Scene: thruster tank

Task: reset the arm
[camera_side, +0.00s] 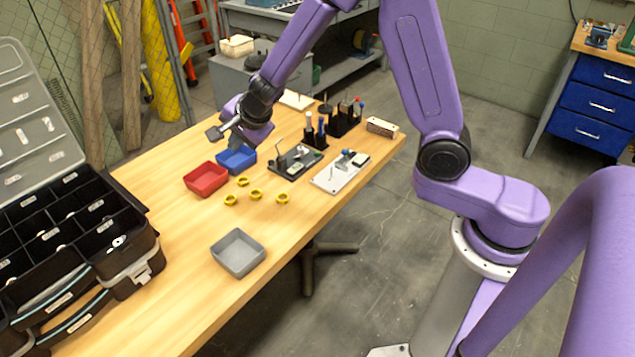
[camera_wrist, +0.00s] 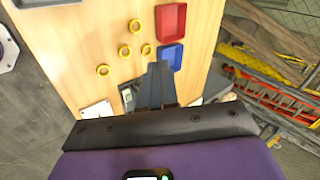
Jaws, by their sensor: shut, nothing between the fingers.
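My purple arm reaches over the wooden table, and my gripper (camera_side: 228,130) hangs in the air above the blue tray, apart from the table top. In the wrist view my gripper (camera_wrist: 158,72) shows as dark fingers pressed together with nothing between them. Several yellow rings (camera_side: 256,195) lie on the table in front of the trays; they also show in the wrist view (camera_wrist: 125,51). The red tray (camera_side: 205,179) and the blue tray (camera_side: 237,160) stand side by side and look empty. They also show in the wrist view, red (camera_wrist: 171,22) and blue (camera_wrist: 170,55).
A grey tray (camera_side: 238,252) sits nearer the front edge. An open black organizer case (camera_side: 70,240) fills the left end. Tool boards (camera_side: 340,172) and dark holders with upright tools (camera_side: 343,117) stand at the right. Bare table lies between the case and the rings.

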